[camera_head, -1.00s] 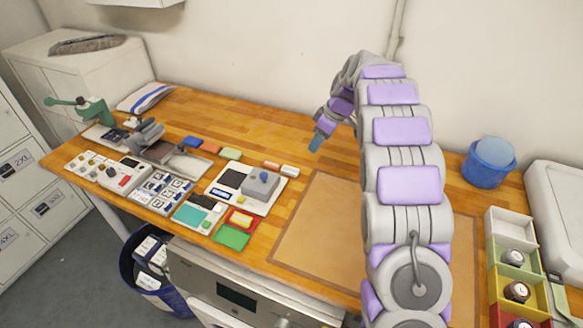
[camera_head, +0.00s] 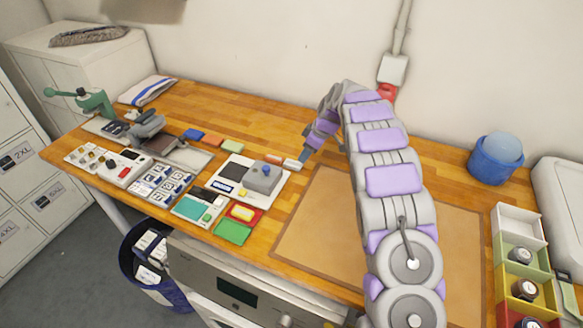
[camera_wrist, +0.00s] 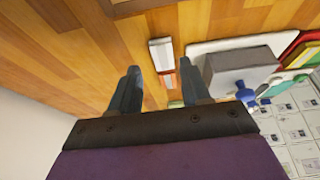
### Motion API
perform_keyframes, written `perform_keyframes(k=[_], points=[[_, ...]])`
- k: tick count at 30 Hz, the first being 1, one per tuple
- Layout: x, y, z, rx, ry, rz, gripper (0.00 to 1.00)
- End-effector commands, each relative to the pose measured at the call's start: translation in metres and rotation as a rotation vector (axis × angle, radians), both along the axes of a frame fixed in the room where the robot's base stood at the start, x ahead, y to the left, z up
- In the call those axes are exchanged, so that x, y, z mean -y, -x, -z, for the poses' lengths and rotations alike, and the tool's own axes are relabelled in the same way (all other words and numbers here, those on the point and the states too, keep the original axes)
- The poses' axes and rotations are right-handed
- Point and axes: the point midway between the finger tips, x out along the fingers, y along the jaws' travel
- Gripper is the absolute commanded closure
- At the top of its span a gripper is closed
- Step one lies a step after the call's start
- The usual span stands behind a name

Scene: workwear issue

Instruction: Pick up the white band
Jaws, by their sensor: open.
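The white band (camera_head: 291,164) is a small white roll lying on the wooden bench, beside a red-orange one (camera_head: 273,159). In the wrist view the white band (camera_wrist: 161,52) shows just past my fingertips, lined up with the gap between them. My gripper (camera_head: 304,158) is low over the bench by the right end of the band. In the wrist view my gripper (camera_wrist: 158,68) is open, with nothing held between its two fingers. The red-orange piece (camera_wrist: 166,79) shows between the fingers. The exact height above the band is hard to tell.
A white board with a grey box (camera_head: 262,178) and blue knob stands close by, near the right finger in the wrist view (camera_wrist: 240,70). Blue, orange and green pieces (camera_head: 231,146) lie to the left.

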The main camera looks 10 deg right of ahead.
Motion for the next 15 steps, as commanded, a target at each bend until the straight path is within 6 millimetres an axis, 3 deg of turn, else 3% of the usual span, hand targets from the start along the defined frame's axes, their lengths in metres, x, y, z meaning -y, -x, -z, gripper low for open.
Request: perform_keyframes(k=[8,15], points=[[-0.006,-0.003,0.018,0.001,-0.001,0.001,0.53],[-0.018,-0.008,0.051,-0.003,-0.002,0.000,0.53]])
